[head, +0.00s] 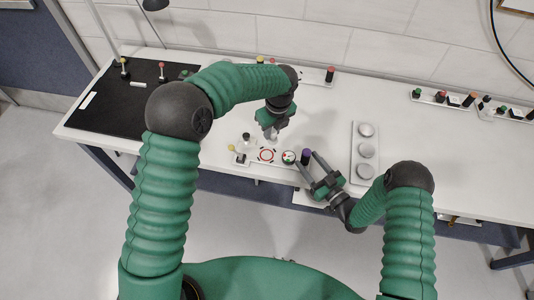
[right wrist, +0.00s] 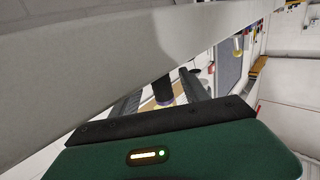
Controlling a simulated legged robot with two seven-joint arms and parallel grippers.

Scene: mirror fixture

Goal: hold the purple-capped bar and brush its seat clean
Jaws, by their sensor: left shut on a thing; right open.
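The purple-capped bar (head: 306,155) is near the table's front edge in the head view. My right gripper (head: 308,159) is open, with its fingertips on either side of it. In the right wrist view, a dark purple cylinder (right wrist: 163,90) shows between the open fingers (right wrist: 163,98); I see no grip on it. My left gripper (head: 270,126) points down over the table, behind a red ring mark (head: 266,156). It is shut on a small pale thing (head: 271,134), mostly hidden by the fingers; I cannot tell if it is the brush. I cannot make out the bar's seat.
A round dial with red and green (head: 289,157) lies just left of the bar. A clear flask (head: 246,141) and a yellow knob (head: 231,148) are further left. A pale plate with round discs (head: 354,160) lies right. A black mat (head: 127,105) covers the table's left end.

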